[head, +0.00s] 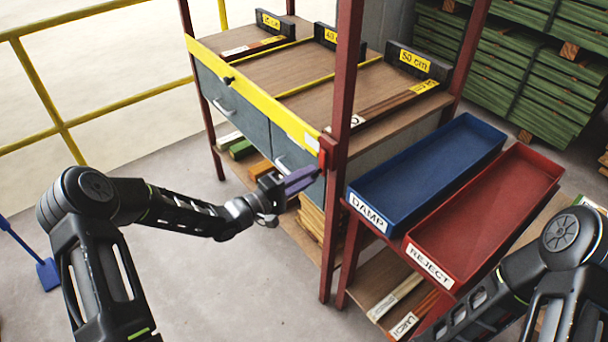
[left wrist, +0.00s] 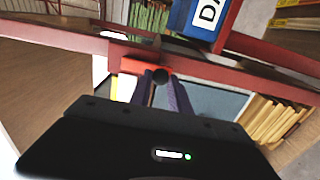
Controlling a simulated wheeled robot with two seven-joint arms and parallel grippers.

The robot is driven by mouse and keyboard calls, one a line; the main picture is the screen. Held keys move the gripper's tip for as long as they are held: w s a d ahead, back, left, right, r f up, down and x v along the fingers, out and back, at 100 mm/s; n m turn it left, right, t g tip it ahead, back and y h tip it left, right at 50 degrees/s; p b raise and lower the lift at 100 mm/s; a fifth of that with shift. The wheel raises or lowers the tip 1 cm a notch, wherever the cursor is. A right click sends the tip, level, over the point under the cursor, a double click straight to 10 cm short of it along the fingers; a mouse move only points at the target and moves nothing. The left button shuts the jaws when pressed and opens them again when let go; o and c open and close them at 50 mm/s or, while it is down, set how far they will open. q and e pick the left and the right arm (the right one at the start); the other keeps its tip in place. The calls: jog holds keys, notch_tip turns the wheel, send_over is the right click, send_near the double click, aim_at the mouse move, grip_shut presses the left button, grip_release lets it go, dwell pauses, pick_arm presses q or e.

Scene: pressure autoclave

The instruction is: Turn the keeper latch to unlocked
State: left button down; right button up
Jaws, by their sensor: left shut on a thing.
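The keeper latch is a small red block (head: 326,152) on the red post at the right end of the yellow bar (head: 255,95). In the left wrist view the red block (left wrist: 145,67) lies straight ahead, with a dark round knob (left wrist: 161,76) in front of it. My left gripper (head: 314,173) reaches up to the latch with its purple fingers. In the left wrist view the fingers (left wrist: 164,82) are around the knob, shut on it. The fingertips partly hide the latch, so its exact angle cannot be told. My right gripper is outside the views.
A blue DAMP tray (head: 365,214) and a red REJECT tray (head: 432,263) sit right of the post (head: 340,110). Yellow railing (head: 62,130) stands at left. The floor in front (head: 220,290) is clear.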

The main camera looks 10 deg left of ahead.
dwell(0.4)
pick_arm(q)
jog(key=c, duration=1.2)
grip_release()
jog(key=shift+c, duration=0.2)
jog(key=shift+s, duration=0.1)
jog(key=v, duration=0.7)
jog(key=shift+s+a+b, duration=0.2)
jog(key=shift+s+b, duration=0.05)
jog(key=shift+b, duration=0.15)
